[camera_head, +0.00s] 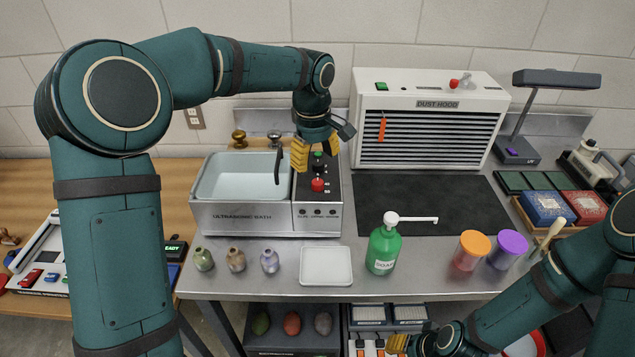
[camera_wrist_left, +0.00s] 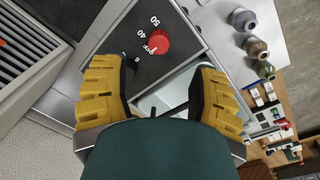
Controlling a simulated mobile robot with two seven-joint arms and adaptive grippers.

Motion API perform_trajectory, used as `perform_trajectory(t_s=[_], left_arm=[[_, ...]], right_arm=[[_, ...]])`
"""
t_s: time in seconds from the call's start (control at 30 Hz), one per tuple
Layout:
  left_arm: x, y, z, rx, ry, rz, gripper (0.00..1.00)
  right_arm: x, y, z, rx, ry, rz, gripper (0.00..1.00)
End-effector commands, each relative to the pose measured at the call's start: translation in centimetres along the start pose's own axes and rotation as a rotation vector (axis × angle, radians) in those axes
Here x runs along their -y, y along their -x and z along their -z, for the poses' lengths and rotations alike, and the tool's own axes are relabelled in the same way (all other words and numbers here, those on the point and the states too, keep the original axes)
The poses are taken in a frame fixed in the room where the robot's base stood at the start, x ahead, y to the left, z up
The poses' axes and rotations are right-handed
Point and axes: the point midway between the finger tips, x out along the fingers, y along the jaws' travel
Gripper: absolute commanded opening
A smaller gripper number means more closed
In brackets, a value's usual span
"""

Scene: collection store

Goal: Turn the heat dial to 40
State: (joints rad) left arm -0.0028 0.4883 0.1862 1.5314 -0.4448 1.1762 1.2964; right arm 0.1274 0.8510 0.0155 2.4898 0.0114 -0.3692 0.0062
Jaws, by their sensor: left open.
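The ultrasonic bath (camera_head: 250,216) stands on the steel bench, with a dark control panel on its right side. A red dial (camera_head: 318,184) sits on that panel. In the left wrist view the red dial (camera_wrist_left: 158,41) has the marks OFF, 40 and 50 around it; its pointer is too small to read. My left gripper (camera_head: 316,150) is open above the rear of the panel, behind the red dial and apart from it. In the left wrist view its yellow fingers (camera_wrist_left: 162,85) partly hide a dark knob (camera_wrist_left: 130,66). My right gripper (camera_head: 398,343) is low at the bottom edge, mostly hidden.
A dark curved handle (camera_head: 279,165) stands beside the panel, close to my left gripper. The dust hood (camera_head: 430,120) is to the right, behind a black mat (camera_head: 425,205). Small bottles (camera_head: 236,260), a white tray (camera_head: 326,266) and a green soap bottle (camera_head: 383,250) line the front.

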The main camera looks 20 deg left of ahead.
Motion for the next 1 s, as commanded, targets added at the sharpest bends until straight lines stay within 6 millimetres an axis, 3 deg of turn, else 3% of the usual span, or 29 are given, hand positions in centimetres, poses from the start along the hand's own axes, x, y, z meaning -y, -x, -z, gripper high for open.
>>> perform_trajectory(t_s=[0.1, 0.33, 0.53, 0.83, 0.87, 1.0], left_arm=[[0.1, -2.7, 0.0, 0.003, -0.001, 0.003, 0.61], [0.0, -6.1, 0.0, 0.001, -0.001, 0.002, 0.61], [0.0, -7.3, 0.0, 0.001, -0.001, -0.001, 0.61], [0.0, -7.5, 0.0, 0.001, 0.0, -0.001, 0.61], [0.0, -7.5, 0.0, 0.001, 0.0, -0.001, 0.56], [0.0, -7.5, 0.0, 0.001, 0.0, -0.001, 0.07]], right_arm=[[-0.2, -0.4, -0.2, 0.003, 0.001, 0.0, 0.47], [-0.3, -0.8, -0.4, 0.008, 0.002, 0.001, 0.47], [-0.3, -0.9, -0.4, 0.009, 0.003, 0.001, 0.47], [-0.3, -0.9, -0.5, 0.009, 0.003, 0.001, 0.47], [-0.3, -0.9, -0.5, 0.009, 0.003, 0.001, 0.47], [-0.3, -0.9, -0.4, 0.009, 0.003, 0.001, 0.47]])
